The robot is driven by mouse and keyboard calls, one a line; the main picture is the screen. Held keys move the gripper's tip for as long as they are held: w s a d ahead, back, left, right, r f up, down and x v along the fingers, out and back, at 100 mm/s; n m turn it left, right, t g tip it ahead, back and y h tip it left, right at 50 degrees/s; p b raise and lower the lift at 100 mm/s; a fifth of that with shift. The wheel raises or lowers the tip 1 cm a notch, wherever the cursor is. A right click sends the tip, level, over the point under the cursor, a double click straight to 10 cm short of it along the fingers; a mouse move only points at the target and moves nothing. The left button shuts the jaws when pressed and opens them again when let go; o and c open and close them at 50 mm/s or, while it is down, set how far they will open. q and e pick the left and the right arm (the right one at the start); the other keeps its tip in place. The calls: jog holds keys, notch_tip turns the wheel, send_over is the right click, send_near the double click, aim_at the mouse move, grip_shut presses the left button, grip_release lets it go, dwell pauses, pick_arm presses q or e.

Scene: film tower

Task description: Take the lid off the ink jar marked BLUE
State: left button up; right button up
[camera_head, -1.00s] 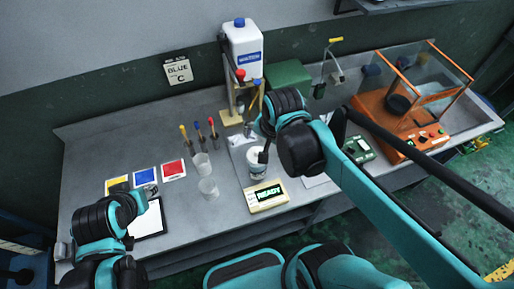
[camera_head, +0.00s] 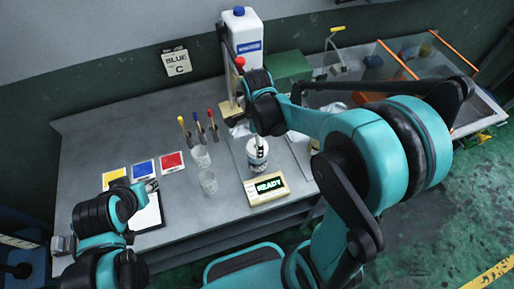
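A white jar or cup (camera_head: 258,163) with a dark band stands beside the READY display unit in the head view. Its marking is too small to read, so I cannot tell whether it is the BLUE ink jar. My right gripper (camera_head: 259,147) points down at the top of this jar. Its fingers overlap the rim, and I cannot tell whether they touch it or whether a lid is there. My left gripper (camera_head: 152,186) is low at the left, by a white sheet on a dark board (camera_head: 148,212); its fingers are too small to judge.
The READY unit (camera_head: 268,188) sits in front of the jar. Two clear cups (camera_head: 208,182) and several colour-tipped tools (camera_head: 198,130) stand to its left. Colour cards (camera_head: 143,170) lie further left.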

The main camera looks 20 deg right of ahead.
jog(key=shift+f, duration=0.7)
jog(key=c, duration=1.2)
jog(key=shift+c, duration=0.2)
